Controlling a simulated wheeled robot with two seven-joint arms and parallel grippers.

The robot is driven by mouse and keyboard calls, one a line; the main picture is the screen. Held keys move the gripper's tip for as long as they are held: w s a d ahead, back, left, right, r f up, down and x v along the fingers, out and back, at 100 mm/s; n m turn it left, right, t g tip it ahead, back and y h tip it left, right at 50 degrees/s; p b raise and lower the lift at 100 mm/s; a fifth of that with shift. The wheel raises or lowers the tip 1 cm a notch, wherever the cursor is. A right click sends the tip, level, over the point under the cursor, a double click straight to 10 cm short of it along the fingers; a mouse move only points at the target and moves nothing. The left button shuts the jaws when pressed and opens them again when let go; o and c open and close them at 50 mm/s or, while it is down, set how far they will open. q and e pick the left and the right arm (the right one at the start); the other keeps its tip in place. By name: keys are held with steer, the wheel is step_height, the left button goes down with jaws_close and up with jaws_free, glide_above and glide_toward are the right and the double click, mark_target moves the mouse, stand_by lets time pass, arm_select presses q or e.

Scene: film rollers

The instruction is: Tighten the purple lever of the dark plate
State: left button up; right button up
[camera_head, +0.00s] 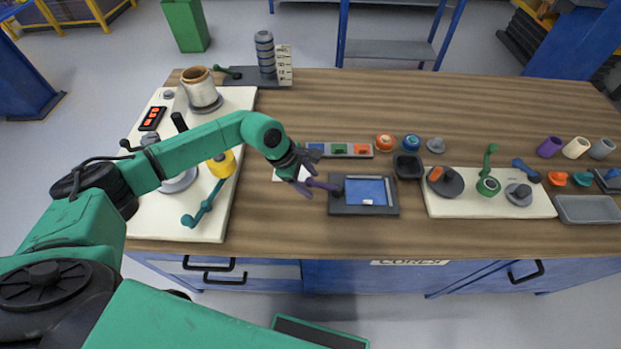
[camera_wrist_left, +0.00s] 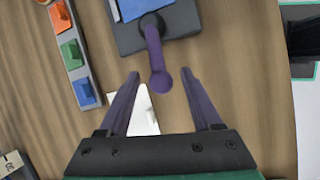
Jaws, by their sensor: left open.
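The dark plate (camera_head: 364,210) with a blue inset lies flat on the wooden table, near its front edge. Its purple lever (camera_head: 325,186) sticks out from the plate's left side. My left gripper (camera_head: 311,177) is at the lever's free end with its purple fingers spread. In the left wrist view the purple lever (camera_wrist_left: 154,52) runs from the dark plate (camera_wrist_left: 127,40) down toward my open left gripper (camera_wrist_left: 161,74). Its rounded end appears between the fingertips, with space on both sides. Contact is not visible. My right gripper is not in view.
A strip with coloured buttons (camera_head: 340,150) lies behind the plate. A white card (camera_wrist_left: 146,112) lies beneath the gripper. A white board (camera_head: 215,215) with a spool stands left, and another white board (camera_head: 465,206) with rollers and a green lever right.

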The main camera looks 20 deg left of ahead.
arm_select(q)
steer(key=shift+d+f, duration=0.2)
steer(key=shift+f, duration=0.25)
steer(key=c, duration=1)
jaws_close()
steer(key=shift+w+r, duration=0.1)
steer(key=shift+w, duration=0.05)
